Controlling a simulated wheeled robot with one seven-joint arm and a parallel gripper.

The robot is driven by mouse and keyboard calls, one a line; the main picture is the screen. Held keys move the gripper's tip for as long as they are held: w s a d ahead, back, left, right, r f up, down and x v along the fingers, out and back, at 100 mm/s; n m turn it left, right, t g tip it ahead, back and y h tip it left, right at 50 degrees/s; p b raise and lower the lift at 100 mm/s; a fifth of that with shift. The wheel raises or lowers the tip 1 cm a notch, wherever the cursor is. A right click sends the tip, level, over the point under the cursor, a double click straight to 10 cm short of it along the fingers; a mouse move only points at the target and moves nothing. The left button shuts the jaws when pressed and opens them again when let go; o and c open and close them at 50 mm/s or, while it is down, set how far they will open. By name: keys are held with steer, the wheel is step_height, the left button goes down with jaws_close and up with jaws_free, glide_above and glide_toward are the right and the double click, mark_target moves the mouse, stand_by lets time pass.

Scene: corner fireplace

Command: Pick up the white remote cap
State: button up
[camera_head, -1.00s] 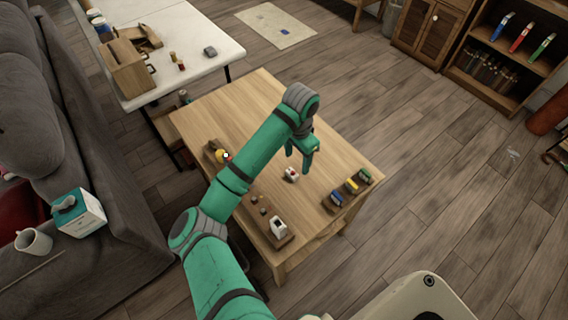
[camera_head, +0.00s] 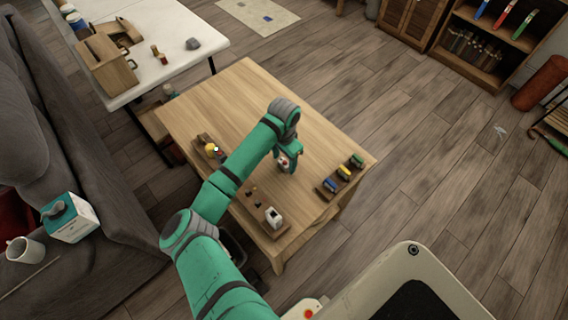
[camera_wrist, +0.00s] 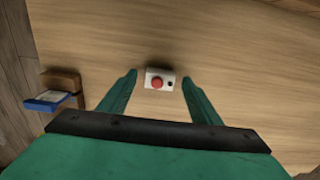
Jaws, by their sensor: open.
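A small white block with a red button and a dark dot, which looks like the white remote cap (camera_wrist: 151,76), lies on the wooden table in the wrist view. My gripper (camera_wrist: 160,77) is open, with its fingertips left and right of the cap and a gap on each side. In the head view my gripper (camera_head: 289,164) is low over the table and partly hides the white cap (camera_head: 283,160). I cannot tell the exact height of the fingertips above the table.
A wooden holder with coloured blocks (camera_head: 340,174) stands at the table's right edge. A white item (camera_head: 273,216) on a wooden base is near the front edge. A yellow item (camera_head: 210,148) is at the left. The wooden table (camera_head: 245,90) is clear at the back.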

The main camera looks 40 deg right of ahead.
steer(key=shift+f, duration=0.5)
steer(key=c, duration=1)
steer(key=shift+r, duration=0.15)
steer(key=shift+c, duration=0.2)
